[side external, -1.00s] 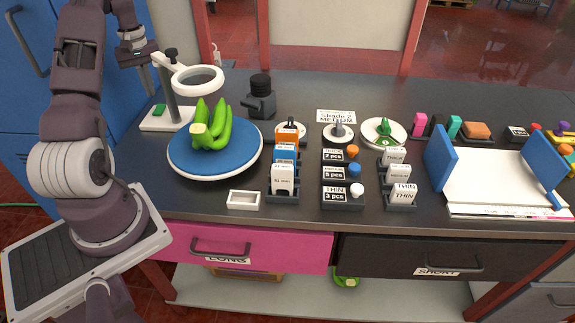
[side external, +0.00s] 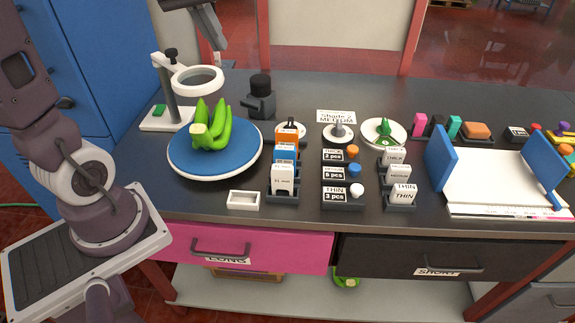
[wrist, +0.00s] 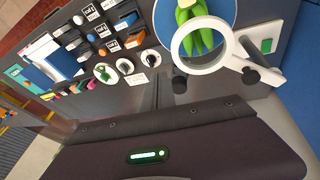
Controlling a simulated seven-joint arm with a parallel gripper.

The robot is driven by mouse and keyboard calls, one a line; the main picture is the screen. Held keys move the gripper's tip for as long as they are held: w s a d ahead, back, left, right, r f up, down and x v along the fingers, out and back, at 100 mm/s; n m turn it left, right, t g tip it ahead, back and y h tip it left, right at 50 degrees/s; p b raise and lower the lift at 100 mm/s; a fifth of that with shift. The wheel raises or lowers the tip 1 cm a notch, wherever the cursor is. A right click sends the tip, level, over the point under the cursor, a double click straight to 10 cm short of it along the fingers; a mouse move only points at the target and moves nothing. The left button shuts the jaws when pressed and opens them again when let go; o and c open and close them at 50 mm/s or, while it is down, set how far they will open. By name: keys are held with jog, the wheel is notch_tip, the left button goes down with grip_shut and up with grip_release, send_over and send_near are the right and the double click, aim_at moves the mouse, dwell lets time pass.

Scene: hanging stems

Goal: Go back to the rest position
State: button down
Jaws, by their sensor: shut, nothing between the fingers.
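My gripper (side external: 216,42) hangs high at the top edge of the side external view, above and behind the magnifier ring. It is shut and empty, and part of the wrist is cut off by the frame. The wrist view does not show the fingertips clearly. A bunch of green bananas (side external: 211,127) lies on the blue round turntable (side external: 183,169), well below and apart from my gripper. The bananas also show at the top of the wrist view (wrist: 198,32), partly behind the magnifier ring.
The magnifier stand (side external: 170,85) and a dark block-like device (side external: 261,98) are nearest below. Label holders (side external: 284,178), small dishes (side external: 338,132) and a white tray with blue walls (side external: 490,185) fill the bench's right. The air around my gripper looks clear.

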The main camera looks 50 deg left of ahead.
jog(key=s+d+f+m+t, duration=0.1)
jog(key=s+d+f+m, duration=0.2)
jog(key=s+d+m, duration=0.4)
jog(key=s+d, duration=0.8)
jog(key=s, duration=0.1)
jog(key=shift+d+m, duration=0.3)
jog(key=shift+d, duration=0.05)
